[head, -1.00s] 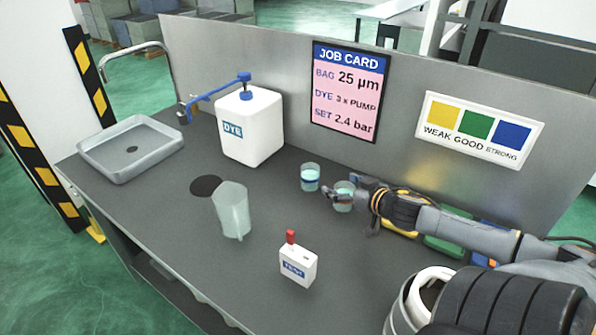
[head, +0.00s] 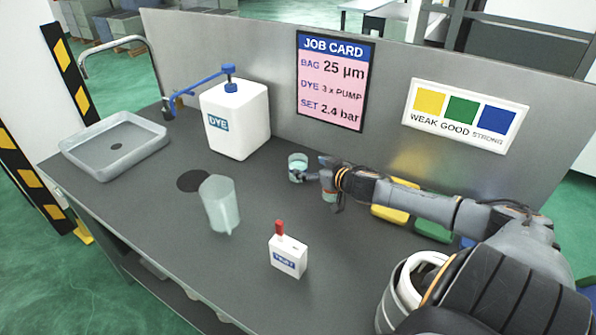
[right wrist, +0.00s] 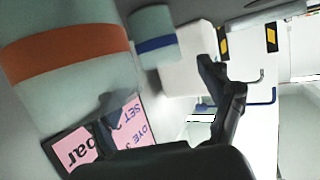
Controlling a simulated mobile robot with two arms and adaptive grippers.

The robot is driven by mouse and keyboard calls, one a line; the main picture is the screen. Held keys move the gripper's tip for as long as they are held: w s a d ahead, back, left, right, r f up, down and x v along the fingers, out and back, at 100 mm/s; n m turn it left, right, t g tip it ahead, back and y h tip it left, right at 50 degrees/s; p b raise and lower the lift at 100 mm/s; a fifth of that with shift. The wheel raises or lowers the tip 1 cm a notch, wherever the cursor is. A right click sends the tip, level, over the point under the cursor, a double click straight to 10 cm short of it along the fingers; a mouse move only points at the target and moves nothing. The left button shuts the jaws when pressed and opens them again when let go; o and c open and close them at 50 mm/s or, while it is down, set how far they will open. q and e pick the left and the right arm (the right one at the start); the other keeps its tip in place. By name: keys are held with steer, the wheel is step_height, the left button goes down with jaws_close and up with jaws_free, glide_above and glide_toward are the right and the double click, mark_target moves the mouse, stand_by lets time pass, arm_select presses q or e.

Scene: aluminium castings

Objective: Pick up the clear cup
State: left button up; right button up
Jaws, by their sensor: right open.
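Two small see-through cups with pale teal contents stand on the grey bench. The blue-banded cup (head: 298,163) is beside my right gripper's fingertips; it also shows in the right wrist view (right wrist: 157,45). The other cup (head: 329,195) is partly hidden by my right gripper; in the right wrist view a large orange-banded cup (right wrist: 70,85) is very close to the camera. My right gripper (head: 311,170) is open and empty, its fingers pointing left. A larger translucent jug (head: 219,205) stands to the left. My left gripper is out of view.
A small white bottle with a red top (head: 288,256) stands in front. Yellow (head: 390,214) and green (head: 433,230) items lie under my right arm. The front left bench is clear.

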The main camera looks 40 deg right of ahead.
mark_target(293, 158)
steer(key=shift+w, duration=0.45)
steer(key=x, duration=0.2)
steer(key=p+x, duration=0.1)
steer(key=shift+w+d+r, duration=0.15)
steer(key=shift+w+r, duration=0.05)
steer(key=shift+w, duration=0.15)
steer(key=shift+w+f, duration=0.25)
steer(key=shift+w, duration=0.1)
steer(key=c, duration=1.3)
